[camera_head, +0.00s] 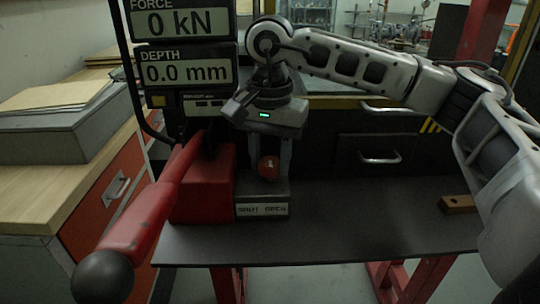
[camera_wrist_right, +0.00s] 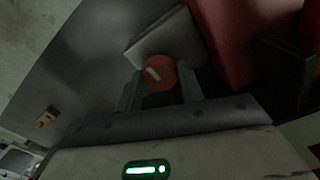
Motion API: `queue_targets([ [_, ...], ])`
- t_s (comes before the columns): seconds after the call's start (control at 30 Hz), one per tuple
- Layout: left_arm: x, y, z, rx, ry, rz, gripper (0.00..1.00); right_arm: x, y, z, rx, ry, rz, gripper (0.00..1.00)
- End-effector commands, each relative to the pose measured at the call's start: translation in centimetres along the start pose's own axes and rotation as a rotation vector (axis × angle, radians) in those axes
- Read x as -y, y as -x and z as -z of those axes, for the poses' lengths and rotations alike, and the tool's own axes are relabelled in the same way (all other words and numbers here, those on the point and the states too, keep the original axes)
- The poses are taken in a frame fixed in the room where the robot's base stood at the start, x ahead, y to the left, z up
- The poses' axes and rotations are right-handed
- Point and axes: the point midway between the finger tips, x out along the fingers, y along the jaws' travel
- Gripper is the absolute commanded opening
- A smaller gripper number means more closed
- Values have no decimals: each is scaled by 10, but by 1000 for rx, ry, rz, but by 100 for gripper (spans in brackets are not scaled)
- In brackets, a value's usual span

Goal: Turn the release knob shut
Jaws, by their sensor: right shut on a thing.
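The release knob (camera_head: 269,167) is a small round red knob with a white mark, on a grey block (camera_head: 262,191) labelled "SHUT OPEN". My right gripper (camera_head: 270,165) reaches down from above with a finger on either side of the knob and is shut on it. In the right wrist view the knob (camera_wrist_right: 159,74) sits between the two fingers (camera_wrist_right: 160,88), its white mark slanted. My left gripper is not in view.
A red lever (camera_head: 150,205) with a black ball end slants across the left front, beside a red housing (camera_head: 212,185). Displays above read 0 kN (camera_head: 183,24) and 0.0 mm (camera_head: 187,72). The dark bench top (camera_head: 370,225) is mostly clear, with a small wooden block (camera_head: 458,204) at right.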

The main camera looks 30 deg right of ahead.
Motion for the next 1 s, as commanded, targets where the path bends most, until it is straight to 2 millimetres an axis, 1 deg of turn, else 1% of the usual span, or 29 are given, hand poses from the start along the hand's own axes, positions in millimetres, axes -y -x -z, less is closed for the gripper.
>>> queue_targets([
  [0.07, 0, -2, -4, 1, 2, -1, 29, 0, -2, 0, 0, -54, 0, 15],
  [0.2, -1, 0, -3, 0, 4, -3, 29, 0, 0, 0, 0, -113, 0, 15],
  [0.43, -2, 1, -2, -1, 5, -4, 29, 0, 1, 0, -1, -114, 0, 15],
  [0.47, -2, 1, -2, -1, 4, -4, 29, 0, 1, 0, -1, -114, 0, 46],
  [0.5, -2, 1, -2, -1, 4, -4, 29, 0, 1, 0, -1, -114, 0, 57],
  [0.53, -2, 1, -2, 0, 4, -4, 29, 0, 1, 0, -1, -114, 0, 59],
  [0.83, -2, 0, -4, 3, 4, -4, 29, 0, 2, 0, -1, -112, 1, 59],
  [0.93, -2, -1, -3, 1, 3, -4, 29, 1, 10, 0, -1, -113, 4, 59],
  [1.0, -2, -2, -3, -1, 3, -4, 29, 1, 20, 1, -2, -113, 5, 59],
])
